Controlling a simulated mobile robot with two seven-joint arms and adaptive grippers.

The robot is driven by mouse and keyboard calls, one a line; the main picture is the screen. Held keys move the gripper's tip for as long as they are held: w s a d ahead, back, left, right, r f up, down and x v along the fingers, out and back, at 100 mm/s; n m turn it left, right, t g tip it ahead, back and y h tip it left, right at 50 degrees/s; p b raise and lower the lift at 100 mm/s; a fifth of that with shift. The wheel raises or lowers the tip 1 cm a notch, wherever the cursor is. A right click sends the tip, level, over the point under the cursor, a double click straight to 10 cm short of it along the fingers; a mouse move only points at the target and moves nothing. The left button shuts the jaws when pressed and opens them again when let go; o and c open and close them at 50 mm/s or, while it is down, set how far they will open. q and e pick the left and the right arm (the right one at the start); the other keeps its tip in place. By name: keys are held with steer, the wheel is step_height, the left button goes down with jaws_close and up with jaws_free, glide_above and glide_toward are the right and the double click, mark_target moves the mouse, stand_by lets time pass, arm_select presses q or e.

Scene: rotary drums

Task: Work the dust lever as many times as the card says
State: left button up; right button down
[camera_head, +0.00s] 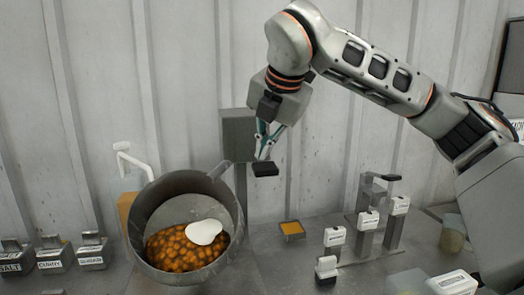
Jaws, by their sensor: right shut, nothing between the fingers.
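A grey rotary drum (184,190) stands tilted at the left of the middle, its open mouth toward me. Brown-orange pieces (178,250) lie in it, with a white patch (205,232) on top. My right gripper (264,156) points down to the right of the drum, its fingers shut and empty. A small black block (265,169) is right at its fingertips and looks like a lever's end; I cannot tell whether they touch. A grey box (238,135) stands behind it. I cannot make out a card with a count. My left gripper is not in view.
Several labelled grey blocks (54,254) stand at the left. A grey stand with white labels (367,219) is at the right, near my right arm. A small orange-topped tray (292,229) lies between drum and stand. A white labelled box (454,283) is at the front right.

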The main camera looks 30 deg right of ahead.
steer(key=shift+s+a+f+b, duration=0.1)
steer(key=shift+s+f+b, duration=0.1)
steer(key=shift+f+b, duration=0.3)
stand_by(0.4)
stand_by(0.3)
steer(key=shift+w+r+p, duration=0.3)
steer(key=shift+r+p, duration=0.65)
steer(key=shift+r, duration=0.05)
steer(key=shift+w+r+p, duration=0.25)
steer(key=shift+r+p, duration=0.65)
steer(key=shift+r, duration=0.1)
steer(key=shift+w+d+r+p, duration=0.1)
steer(key=shift+d+r+p, duration=0.1)
steer(key=shift+r+p, duration=0.15)
steer(key=shift+r, duration=0.1)
steer(key=r+p, duration=0.1)
steer(key=r, duration=0.1)
steer(key=w+r+p, duration=0.1)
steer(key=r, duration=0.1)
steer(key=shift+w+d+r+p, duration=0.1)
steer(key=shift+d+r+p, duration=0.05)
steer(key=shift+r+p, duration=0.2)
